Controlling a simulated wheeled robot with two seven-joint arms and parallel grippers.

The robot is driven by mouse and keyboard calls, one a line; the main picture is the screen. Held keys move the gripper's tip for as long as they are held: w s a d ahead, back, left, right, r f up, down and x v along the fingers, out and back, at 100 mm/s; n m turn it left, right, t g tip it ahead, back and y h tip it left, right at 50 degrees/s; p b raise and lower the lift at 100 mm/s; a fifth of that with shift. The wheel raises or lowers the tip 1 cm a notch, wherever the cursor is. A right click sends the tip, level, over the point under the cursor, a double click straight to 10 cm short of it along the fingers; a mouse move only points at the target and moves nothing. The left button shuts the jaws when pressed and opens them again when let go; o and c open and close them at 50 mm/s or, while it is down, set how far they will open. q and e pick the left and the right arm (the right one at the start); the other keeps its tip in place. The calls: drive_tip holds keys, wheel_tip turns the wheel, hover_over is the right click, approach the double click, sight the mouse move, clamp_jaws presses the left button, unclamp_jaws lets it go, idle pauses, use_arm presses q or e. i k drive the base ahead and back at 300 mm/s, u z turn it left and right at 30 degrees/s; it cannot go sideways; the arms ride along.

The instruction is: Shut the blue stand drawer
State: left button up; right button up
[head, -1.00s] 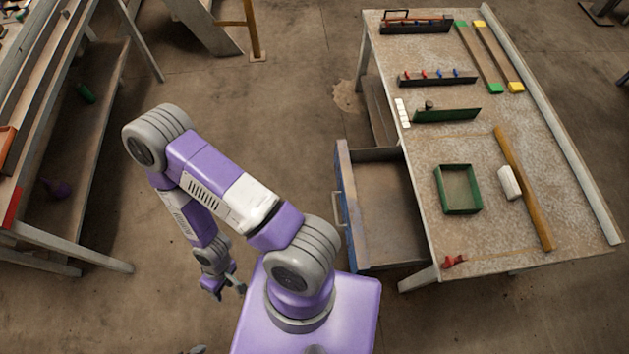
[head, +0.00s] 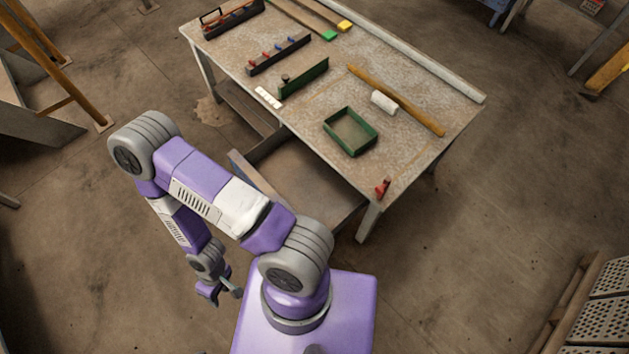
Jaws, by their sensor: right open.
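The stand drawer (head: 308,184) is pulled out from the near left side of the worktable, and its brown inside is empty where I can see it. Its blue front (head: 243,170) faces left and is partly hidden behind my right arm. My right gripper (head: 227,295) is open and empty, hanging low over the floor, below and left of the drawer and apart from it. My left gripper is not in view.
The worktable (head: 420,128) holds a green tray (head: 350,131), a white roll (head: 383,102), a wooden bar (head: 395,100) and a red item (head: 382,188). A perforated rack (head: 600,315) stands at lower right. Floor left of the drawer is clear.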

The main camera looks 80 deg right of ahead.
sight(282, 167)
drive_tip(key=z, duration=1.7)
drive_tip(key=k, duration=0.7)
drive_tip(key=z, duration=0.7)
drive_tip(key=i, duration=0.45)
drive_tip(key=u, duration=0.05)
